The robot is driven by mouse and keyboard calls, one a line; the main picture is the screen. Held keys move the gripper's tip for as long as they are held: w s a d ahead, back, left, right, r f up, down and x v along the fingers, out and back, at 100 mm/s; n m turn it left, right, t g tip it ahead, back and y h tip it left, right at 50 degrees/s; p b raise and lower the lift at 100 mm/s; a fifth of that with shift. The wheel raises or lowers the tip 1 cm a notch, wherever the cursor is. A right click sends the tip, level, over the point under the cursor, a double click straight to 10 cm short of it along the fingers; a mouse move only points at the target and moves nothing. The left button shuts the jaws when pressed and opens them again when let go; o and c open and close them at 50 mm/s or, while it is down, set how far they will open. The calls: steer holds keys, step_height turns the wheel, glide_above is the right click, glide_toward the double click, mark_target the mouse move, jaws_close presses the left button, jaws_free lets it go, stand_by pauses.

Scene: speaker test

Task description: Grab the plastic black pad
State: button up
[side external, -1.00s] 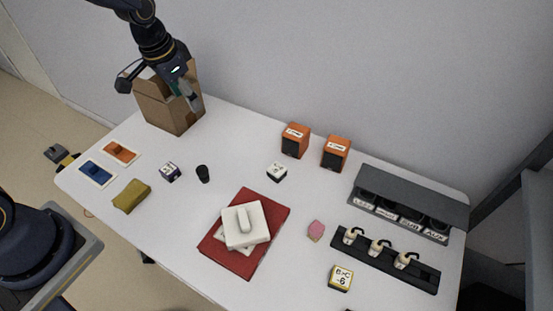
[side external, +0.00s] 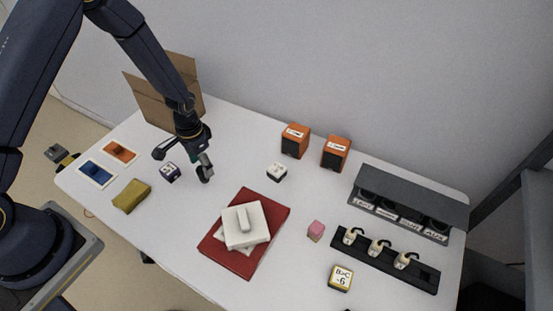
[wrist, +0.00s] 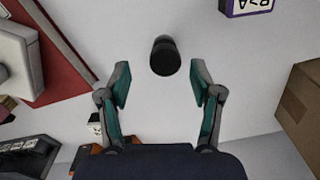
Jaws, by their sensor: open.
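The black pad (wrist: 165,55) is a small dark round piece standing on the white table. In the wrist view it lies just beyond my fingertips, between their lines and apart from both. My gripper (wrist: 161,80) is open and empty, with a teal-lined finger on each side. In the side view my gripper is low over the table's left half, at the pad's place. There the fingers cover the pad, and I cannot tell pad from fingertip.
A purple-edged cube (side external: 171,172) stands close by on the left. A cardboard box (side external: 155,105) is behind my gripper. A red book (side external: 217,247) with white devices (side external: 262,228) lies front right. Orange speakers (side external: 295,141) stand at the back. Table around the pad is clear.

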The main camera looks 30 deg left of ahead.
mark_target(201, 168)
steer(key=f, duration=0.5)
steer(key=shift+a+f, duration=0.15)
steer(key=shift+a, duration=0.15)
jaws_close()
stand_by(0.4)
